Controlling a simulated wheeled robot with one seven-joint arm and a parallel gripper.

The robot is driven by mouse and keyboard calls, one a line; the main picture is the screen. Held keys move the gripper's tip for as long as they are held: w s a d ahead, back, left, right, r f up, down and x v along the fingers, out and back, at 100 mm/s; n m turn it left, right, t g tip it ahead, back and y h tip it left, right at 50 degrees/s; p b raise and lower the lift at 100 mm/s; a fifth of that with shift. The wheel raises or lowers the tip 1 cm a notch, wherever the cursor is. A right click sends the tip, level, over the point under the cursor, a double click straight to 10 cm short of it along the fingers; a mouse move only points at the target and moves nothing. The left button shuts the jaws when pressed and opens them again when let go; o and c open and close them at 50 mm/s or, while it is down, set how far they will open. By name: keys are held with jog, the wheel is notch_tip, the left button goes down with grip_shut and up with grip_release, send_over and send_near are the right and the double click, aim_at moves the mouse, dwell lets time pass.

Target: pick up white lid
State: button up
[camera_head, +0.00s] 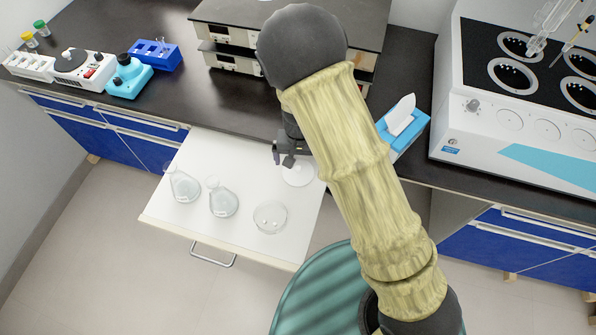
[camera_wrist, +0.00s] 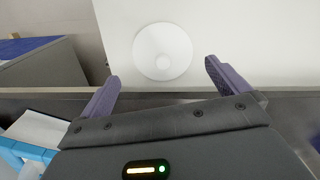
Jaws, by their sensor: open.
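The white lid (camera_head: 299,174) is a round disc lying flat on the white pull-out board, partly hidden by my arm and gripper in the head view. In the wrist view the lid (camera_wrist: 163,51) lies whole on the white surface, beyond and between my two fingertips, with a small knob near its middle. My gripper (camera_wrist: 163,70) is open, with its fingers apart and nothing between them. In the head view my gripper (camera_head: 287,158) hangs above the board near the lid's left edge, apart from it as far as I can tell.
On the pull-out board (camera_head: 170,222) stand two glass flasks (camera_head: 184,187) (camera_head: 222,201) and a clear glass dish (camera_head: 270,217). A blue tissue box (camera_head: 406,130) sits on the dark counter to the right. Stacked instruments (camera_head: 232,58) stand behind. The board's front left is clear.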

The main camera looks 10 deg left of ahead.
aim_at(298, 168)
notch_tip(298, 168, down, 5)
jog(key=shift+a+r, duration=0.15)
jog(key=shift+s, duration=0.1)
jog(key=shift+c, duration=0.4)
jog(key=c, duration=0.7)
